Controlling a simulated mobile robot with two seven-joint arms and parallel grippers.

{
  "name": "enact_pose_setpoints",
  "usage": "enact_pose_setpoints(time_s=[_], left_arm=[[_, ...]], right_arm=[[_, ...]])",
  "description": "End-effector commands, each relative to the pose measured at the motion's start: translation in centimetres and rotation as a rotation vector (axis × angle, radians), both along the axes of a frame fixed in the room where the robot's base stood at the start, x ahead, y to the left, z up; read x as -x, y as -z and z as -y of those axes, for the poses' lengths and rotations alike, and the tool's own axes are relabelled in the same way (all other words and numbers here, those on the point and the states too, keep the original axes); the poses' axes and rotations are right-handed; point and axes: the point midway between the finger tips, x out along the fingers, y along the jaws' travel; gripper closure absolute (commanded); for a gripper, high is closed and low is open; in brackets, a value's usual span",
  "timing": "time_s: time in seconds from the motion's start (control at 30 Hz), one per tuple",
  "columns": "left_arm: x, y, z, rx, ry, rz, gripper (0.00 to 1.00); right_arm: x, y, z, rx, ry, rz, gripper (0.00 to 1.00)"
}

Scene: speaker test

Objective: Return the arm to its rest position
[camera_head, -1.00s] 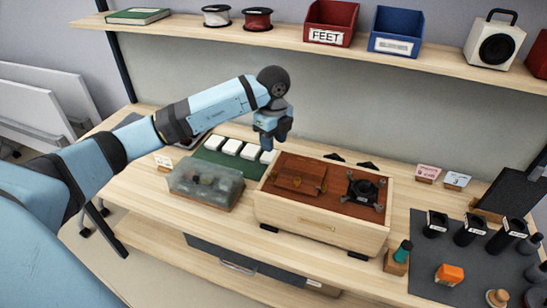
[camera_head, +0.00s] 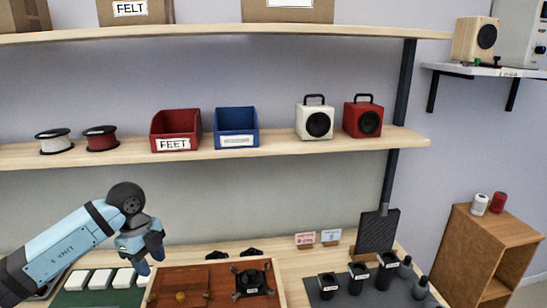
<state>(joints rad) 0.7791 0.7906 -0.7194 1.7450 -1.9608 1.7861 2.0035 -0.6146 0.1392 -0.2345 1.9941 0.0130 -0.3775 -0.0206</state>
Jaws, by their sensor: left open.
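My left arm comes in from the lower left of the head view. Its gripper (camera_head: 146,262) points down, open and empty, above the bench. It is near the white blocks (camera_head: 101,279) on the green mat (camera_head: 75,298) and the left edge of the wooden speaker box (camera_head: 280,292). I cannot tell whether its fingertips are clear of the blocks. The box has a reddish-brown top with a black round driver part (camera_head: 250,280) on it. My right gripper does not show.
A shelf (camera_head: 280,145) above the bench holds wire spools, a red FEET bin (camera_head: 176,131), a blue bin (camera_head: 236,128) and two small speakers. Black containers (camera_head: 357,276) stand on a dark mat at the right. A wooden cabinet (camera_head: 480,250) stands at the far right.

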Motion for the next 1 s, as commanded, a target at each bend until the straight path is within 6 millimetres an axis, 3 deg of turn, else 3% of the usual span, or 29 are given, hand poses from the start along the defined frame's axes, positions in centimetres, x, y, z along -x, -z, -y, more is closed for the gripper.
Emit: enact_pose_setpoints(time_s=[0.1, 0.2, 0.3, 0.43, 0.53, 0.67, 0.77, 0.83, 1.0], left_arm=[[2.5, 3.1, 6.5, 0.286, 0.181, -0.008, 0.58], [5.5, 4.5, 13.2, 0.639, 0.316, 0.036, 0.58], [8.1, 4.1, 18.4, 0.985, 0.347, 0.136, 0.58], [10.2, 2.6, 22.1, 1.358, 0.222, 0.325, 0.58], [10.7, 2.0, 22.7, 1.546, 0.008, 0.489, 0.58], [11.0, 3.5, 21.1, 1.618, -0.376, 0.675, 0.58], [12.0, 6.7, 18.8, 1.539, -0.703, 0.757, 0.58], [13.5, 9.9, 17.2, 1.425, -0.92, 0.766, 0.58], [19.8, 17.8, 14.4, 1.087, -1.288, 0.641, 0.58]], right_arm=[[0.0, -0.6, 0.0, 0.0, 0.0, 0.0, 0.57], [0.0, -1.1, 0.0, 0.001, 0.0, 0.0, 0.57], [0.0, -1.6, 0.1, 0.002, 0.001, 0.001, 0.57], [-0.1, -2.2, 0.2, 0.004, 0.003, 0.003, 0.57], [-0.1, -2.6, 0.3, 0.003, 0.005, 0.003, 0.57], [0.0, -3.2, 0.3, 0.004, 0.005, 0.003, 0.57], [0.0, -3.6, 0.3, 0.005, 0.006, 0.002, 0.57], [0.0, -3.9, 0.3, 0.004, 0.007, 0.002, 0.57], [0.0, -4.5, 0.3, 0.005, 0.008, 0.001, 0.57]])
